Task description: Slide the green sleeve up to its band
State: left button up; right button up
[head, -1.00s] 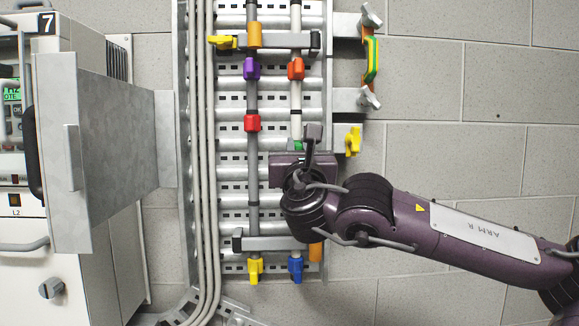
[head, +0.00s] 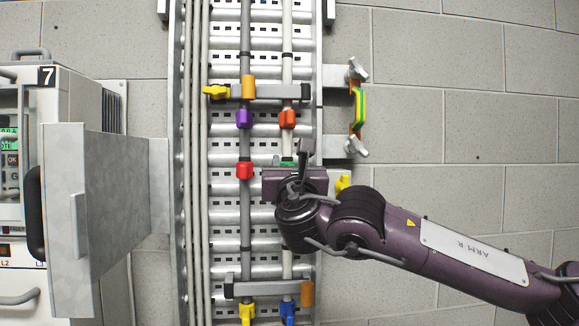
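The green sleeve (head: 285,161) shows as a small patch on the right, pale cable (head: 288,208), just above my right gripper. My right gripper (head: 304,160) covers most of it, with its dark fingers at the cable. The gripper appears shut on the sleeve, though the contact is largely hidden. I cannot clearly make out the band at the sleeve; the gripper and sleeve crowd that spot. An orange-red sleeve (head: 288,119) sits higher on the same cable. My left gripper is not in view.
A red sleeve (head: 245,171) and a purple sleeve (head: 244,119) sit on the grey cable to the left. Clamp bars cross above (head: 275,91) and below (head: 262,288). A yellow part (head: 343,183) is close right of the gripper. An open cabinet door (head: 110,215) stands left.

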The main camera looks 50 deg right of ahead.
jog(key=shift+f, duration=0.1)
jog(key=v, duration=0.7)
jog(key=shift+s+a+p, duration=0.25)
jog(key=shift+s+p, duration=0.05)
jog(key=shift+p, duration=0.15)
